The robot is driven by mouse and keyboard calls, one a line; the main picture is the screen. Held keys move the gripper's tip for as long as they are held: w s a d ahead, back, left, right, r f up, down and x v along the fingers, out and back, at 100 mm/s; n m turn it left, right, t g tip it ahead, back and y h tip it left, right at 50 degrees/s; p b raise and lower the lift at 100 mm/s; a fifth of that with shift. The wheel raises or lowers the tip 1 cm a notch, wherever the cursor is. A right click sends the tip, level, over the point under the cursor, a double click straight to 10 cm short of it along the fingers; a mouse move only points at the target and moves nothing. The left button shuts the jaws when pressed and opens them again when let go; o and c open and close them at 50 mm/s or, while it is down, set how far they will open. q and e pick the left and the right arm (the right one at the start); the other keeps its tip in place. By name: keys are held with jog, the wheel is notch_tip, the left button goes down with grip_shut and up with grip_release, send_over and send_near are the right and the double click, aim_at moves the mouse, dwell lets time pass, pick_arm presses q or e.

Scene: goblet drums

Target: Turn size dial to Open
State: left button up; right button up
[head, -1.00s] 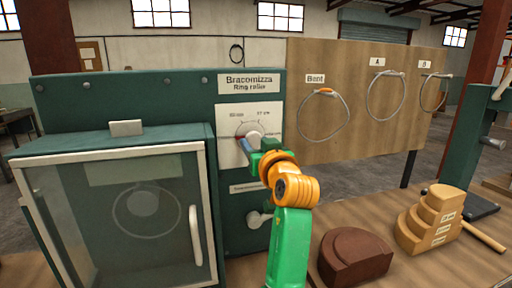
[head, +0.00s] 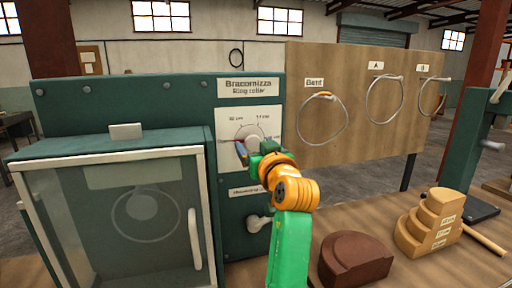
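The size dial (head: 253,139) is a pale round knob on a white scale plate, on the front of the green ring roller (head: 60,110). Marks in cm stand above it; other lettering is too small to read or hidden. My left gripper (head: 252,149) is at the dial's lower front, its green fingers against or just before the knob. The fingers are small and partly hidden, so their opening and contact are unclear. The gripper covers the lower part of the dial. My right gripper is not in view.
A glass-fronted door (head: 110,215) with a pale handle is at the left. A lever knob (head: 258,222) sits below the dial. A brown block (head: 354,258) and stepped wooden block (head: 430,222) stand on the bench. A board (head: 350,140) with hanging rings is behind.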

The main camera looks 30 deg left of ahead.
pick_arm(q)
jog(key=b+v, duration=0.3)
jog(key=v, duration=0.4)
